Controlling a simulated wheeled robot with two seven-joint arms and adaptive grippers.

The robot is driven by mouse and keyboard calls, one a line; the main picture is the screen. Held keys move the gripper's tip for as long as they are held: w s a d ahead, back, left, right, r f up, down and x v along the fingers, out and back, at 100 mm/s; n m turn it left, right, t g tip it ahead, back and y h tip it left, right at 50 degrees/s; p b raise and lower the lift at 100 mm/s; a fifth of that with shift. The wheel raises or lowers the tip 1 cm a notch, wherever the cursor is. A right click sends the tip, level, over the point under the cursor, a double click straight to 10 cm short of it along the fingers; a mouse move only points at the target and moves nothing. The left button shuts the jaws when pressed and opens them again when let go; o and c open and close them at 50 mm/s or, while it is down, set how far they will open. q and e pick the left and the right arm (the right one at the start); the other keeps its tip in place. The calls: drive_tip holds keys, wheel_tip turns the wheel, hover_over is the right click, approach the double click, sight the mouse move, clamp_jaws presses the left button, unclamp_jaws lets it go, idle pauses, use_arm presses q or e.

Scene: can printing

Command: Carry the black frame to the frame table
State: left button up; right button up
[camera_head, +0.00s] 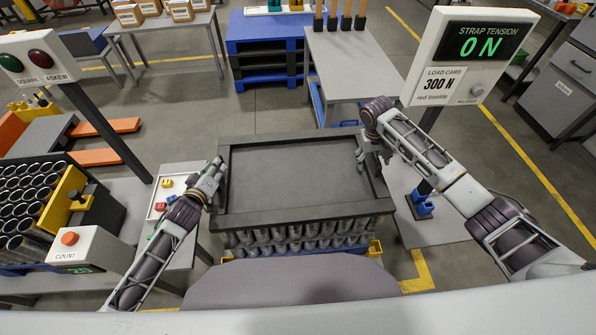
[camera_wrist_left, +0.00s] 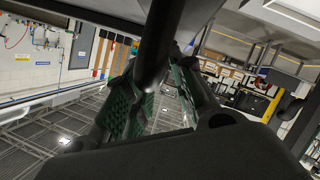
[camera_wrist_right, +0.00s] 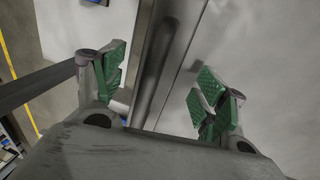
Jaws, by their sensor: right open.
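The black frame (camera_head: 300,140) is a dark rectangle lying level on top of a stack of metal cans (camera_head: 300,236), in the middle of the head view. My left gripper (camera_head: 214,172) is at its left side; in the left wrist view a dark bar (camera_wrist_left: 163,40) runs between its green pads, and whether they touch it is unclear. My right gripper (camera_head: 369,155) is open at the frame's right side. In the right wrist view the dark bar (camera_wrist_right: 152,65) lies between its spread fingers. No label shows which table is the frame table; a grey table (camera_head: 345,65) stands behind the stack.
A crate of tubes (camera_head: 40,205) and a count box (camera_head: 75,245) are at the left. A blue pallet stack (camera_head: 265,45) is at the back. Open floor (camera_head: 215,115) lies behind the stack.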

use_arm(q)
drive_tip(key=shift+x, duration=1.35)
use_arm(e)
drive_tip(key=shift+d+f, duration=0.15)
drive_tip(key=shift+f, duration=0.55)
drive_tip(key=shift+d+f, duration=0.1)
drive_tip(key=shift+f, duration=0.55)
use_arm(q)
drive_tip(key=c, duration=0.5)
use_arm(e)
drive_tip(key=c, duration=0.5)
use_arm(q)
clamp_jaws()
use_arm(e)
clamp_jaws()
use_arm(q)
drive_tip(key=shift+w+r, duration=0.1)
use_arm(e)
drive_tip(key=shift+w+r, duration=0.1)
